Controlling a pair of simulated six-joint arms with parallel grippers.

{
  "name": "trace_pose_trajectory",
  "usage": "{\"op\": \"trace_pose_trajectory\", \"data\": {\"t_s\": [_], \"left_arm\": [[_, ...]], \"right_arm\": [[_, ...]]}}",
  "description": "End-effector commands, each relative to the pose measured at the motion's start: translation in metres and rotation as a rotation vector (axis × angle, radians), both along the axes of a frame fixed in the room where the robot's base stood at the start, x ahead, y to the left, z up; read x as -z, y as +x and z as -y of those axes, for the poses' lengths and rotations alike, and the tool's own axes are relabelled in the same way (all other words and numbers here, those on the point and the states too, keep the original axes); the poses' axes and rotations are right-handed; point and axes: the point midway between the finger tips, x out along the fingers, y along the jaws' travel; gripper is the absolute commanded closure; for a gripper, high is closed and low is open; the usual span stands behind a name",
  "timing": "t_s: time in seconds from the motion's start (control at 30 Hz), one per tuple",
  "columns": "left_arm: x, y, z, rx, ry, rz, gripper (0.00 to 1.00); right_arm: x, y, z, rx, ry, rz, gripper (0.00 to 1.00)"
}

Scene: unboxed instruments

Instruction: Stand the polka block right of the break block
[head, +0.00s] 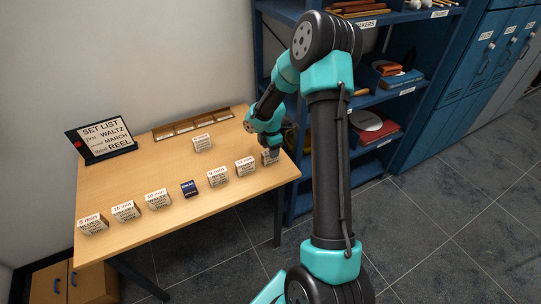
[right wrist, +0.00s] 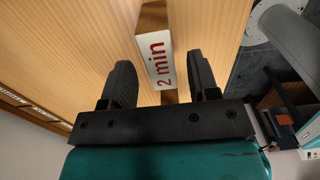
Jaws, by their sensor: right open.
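My right gripper (head: 269,150) is over the right end of the table, at the last block of the front row. In the right wrist view its two fingers (right wrist: 161,72) are apart, on either side of a pale block (right wrist: 158,50) with "2 min" in red on top; they do not appear closed on it. This block also shows in the head view (head: 270,158), partly hidden by the gripper. Its lower lettering is not readable, so I cannot confirm it is the polka block. A dark blue block (head: 189,190) stands mid-row, possibly the break block; its lettering is too small. My left gripper is out of view.
Several pale blocks, such as one (head: 92,225) at the left end, share the row. One block (head: 202,143) stands alone behind it. A set list sign (head: 101,138) and a wooden rack (head: 192,124) are at the back. Blue shelves (head: 400,95) stand right.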

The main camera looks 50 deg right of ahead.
Motion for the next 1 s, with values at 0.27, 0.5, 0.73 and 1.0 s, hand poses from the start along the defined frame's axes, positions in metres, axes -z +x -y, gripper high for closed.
{"op": "trace_pose_trajectory", "data": {"t_s": [0.27, 0.5, 0.73, 1.0], "left_arm": [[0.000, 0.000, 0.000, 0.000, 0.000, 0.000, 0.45], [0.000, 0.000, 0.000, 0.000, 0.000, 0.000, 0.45], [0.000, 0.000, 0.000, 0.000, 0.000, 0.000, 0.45], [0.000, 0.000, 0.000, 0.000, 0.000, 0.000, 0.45]], "right_arm": [[-0.053, 0.001, 0.000, 0.000, 0.000, 0.004, 0.45], [-0.072, 0.000, 0.000, 0.000, 0.001, 0.000, 0.45], [-0.073, 0.000, 0.000, 0.000, 0.001, -0.001, 0.45], [-0.072, 0.000, 0.000, 0.000, 0.001, 0.000, 0.45]]}}
